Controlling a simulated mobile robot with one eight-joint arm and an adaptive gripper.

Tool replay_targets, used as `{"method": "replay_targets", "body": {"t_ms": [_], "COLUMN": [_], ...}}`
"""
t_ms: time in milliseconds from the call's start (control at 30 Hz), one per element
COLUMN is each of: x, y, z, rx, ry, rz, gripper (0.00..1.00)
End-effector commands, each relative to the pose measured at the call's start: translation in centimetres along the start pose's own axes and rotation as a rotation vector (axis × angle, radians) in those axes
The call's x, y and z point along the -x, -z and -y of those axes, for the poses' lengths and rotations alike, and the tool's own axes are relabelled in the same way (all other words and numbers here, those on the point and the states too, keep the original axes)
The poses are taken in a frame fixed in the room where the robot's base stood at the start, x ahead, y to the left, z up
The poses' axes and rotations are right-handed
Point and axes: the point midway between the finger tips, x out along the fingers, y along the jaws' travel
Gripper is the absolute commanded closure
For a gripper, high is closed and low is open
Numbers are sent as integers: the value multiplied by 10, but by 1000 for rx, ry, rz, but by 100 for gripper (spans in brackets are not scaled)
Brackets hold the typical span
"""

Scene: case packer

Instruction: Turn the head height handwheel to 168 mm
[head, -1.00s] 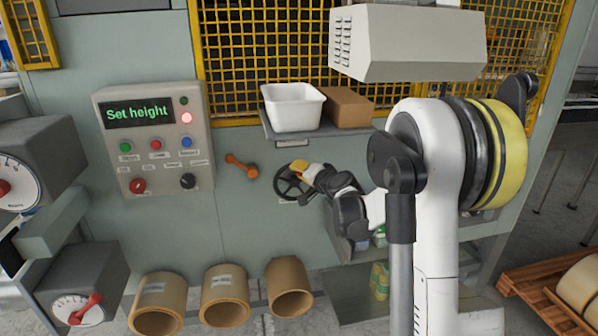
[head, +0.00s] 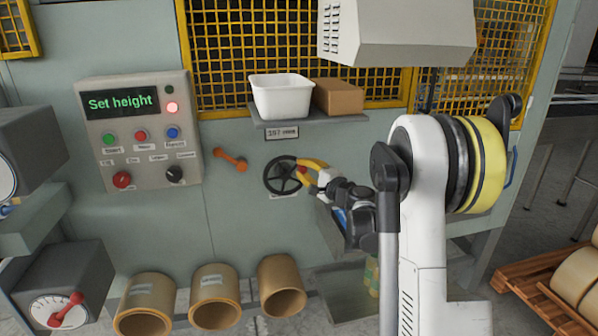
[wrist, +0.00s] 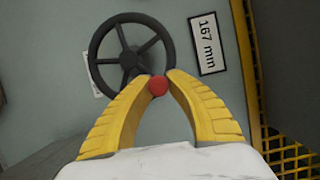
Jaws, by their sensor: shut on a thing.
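The black handwheel (head: 283,175) is mounted on the grey-green machine panel, below the small shelf. In the wrist view the handwheel (wrist: 128,50) shows its spokes, hub and a red knob (wrist: 158,85) at its lower right rim. My gripper (head: 304,170) has yellow fingers and reaches the wheel from the right. In the wrist view my gripper (wrist: 158,87) is shut on the red knob. A label beside the wheel (wrist: 207,43) reads 167 mm. The control panel display (head: 120,102) reads "Set height" in green.
A shelf (head: 330,121) above the wheel holds a white bin (head: 281,96) and a brown box (head: 338,97). An orange handle (head: 230,160) is left of the wheel. Several cardboard rolls (head: 214,296) sit below. Yellow mesh (head: 215,60) lies behind the shelf.

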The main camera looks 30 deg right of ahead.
Motion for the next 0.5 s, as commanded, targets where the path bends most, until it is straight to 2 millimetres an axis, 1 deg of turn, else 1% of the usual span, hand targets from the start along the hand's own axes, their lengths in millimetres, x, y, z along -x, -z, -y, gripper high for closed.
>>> {"method": "replay_targets", "body": {"t_ms": [33, 200, 500], "x": [0, 1, 2], "y": [1, 4, 6], "z": [-5, -8, -10], "rx": [-26, -113, -188], "ry": [10, 42, 69], "rz": [2, 5, 8], "gripper": [100, 100, 100]}}
